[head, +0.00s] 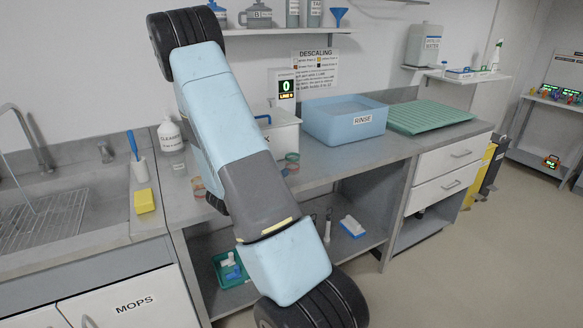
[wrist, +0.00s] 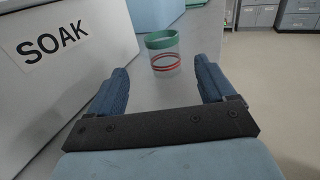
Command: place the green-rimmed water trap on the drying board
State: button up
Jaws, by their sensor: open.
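My gripper (wrist: 160,75) is open and empty, apart from the trap. In the head view a small green-topped cup (head: 292,157), seemingly this trap, shows beside my arm.
The white SOAK box (wrist: 60,60) stands close on the gripper's left. The blue RINSE tub (head: 345,122) stands between the cup and the drying board. Another small cup (head: 199,187) stands left of my arm. A sink (head: 45,215) lies at far left.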

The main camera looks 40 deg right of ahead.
aim_at(296, 156)
jog(key=d, duration=0.4)
jog(key=w+d, duration=0.1)
jog(key=d, duration=0.7)
jog(key=shift+w+d, duration=0.2)
jog(key=shift+w, duration=0.1)
jog(key=shift+r, duration=0.1)
jog(key=shift+c, duration=0.2)
jog(key=c, duration=1.1)
